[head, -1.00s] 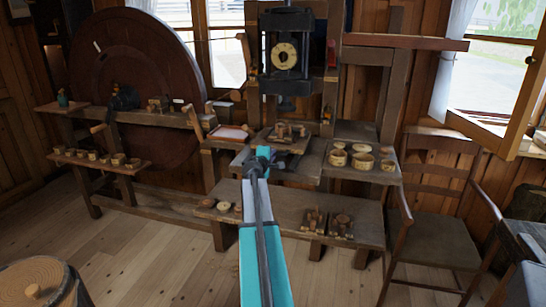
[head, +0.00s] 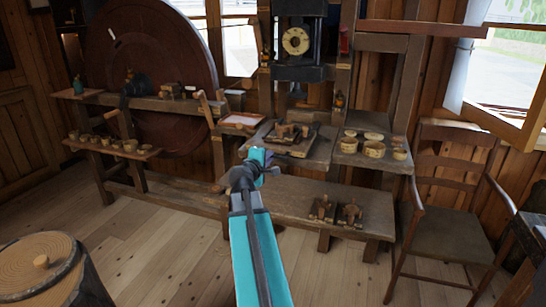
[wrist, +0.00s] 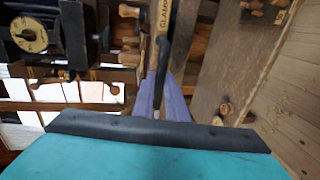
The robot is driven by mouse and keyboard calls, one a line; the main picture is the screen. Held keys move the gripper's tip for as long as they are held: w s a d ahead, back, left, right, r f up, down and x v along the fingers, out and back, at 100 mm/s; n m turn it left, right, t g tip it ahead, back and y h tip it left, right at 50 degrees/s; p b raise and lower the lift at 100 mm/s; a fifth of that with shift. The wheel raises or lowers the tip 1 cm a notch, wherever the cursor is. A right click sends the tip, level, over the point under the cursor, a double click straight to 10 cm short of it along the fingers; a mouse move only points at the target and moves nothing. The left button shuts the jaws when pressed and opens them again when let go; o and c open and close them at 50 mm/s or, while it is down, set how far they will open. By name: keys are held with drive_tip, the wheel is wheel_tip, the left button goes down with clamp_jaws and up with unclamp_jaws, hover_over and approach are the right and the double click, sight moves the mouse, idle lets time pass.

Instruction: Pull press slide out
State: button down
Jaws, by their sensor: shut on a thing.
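The black press (head: 298,42) with a round pale dial stands against the back wall, and it also shows at the upper left of the wrist view (wrist: 28,48). Below it, the press slide (head: 318,152) is a wooden board at bench height, with a dark fixture and wooden pieces (head: 288,132) on top. My gripper (head: 272,162) is at the slide's near left edge. In the wrist view its purple fingers (wrist: 163,104) are shut on a narrow dark part, which I take to be the slide's handle. My arm and the fingers hide most of the contact.
Several wooden rings and bowls (head: 374,149) stand on the shelf to the right. Two small wooden fixtures (head: 337,210) sit on the low bench (head: 290,207). A chair (head: 447,190) stands at right, a round stump (head: 45,272) at lower left. The floor between is clear.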

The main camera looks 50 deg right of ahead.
drive_tip(key=shift+f+v, duration=0.25)
drive_tip(key=shift+v, duration=1.1)
drive_tip(key=c, duration=2)
unclamp_jaws()
drive_tip(key=shift+c, duration=0.2)
drive_tip(key=shift+a, duration=0.1)
drive_tip(key=b+v, duration=0.5)
drive_tip(key=b, duration=0.1)
drive_tip(key=shift+s+a, duration=0.15)
drive_tip(key=shift+a, duration=0.2)
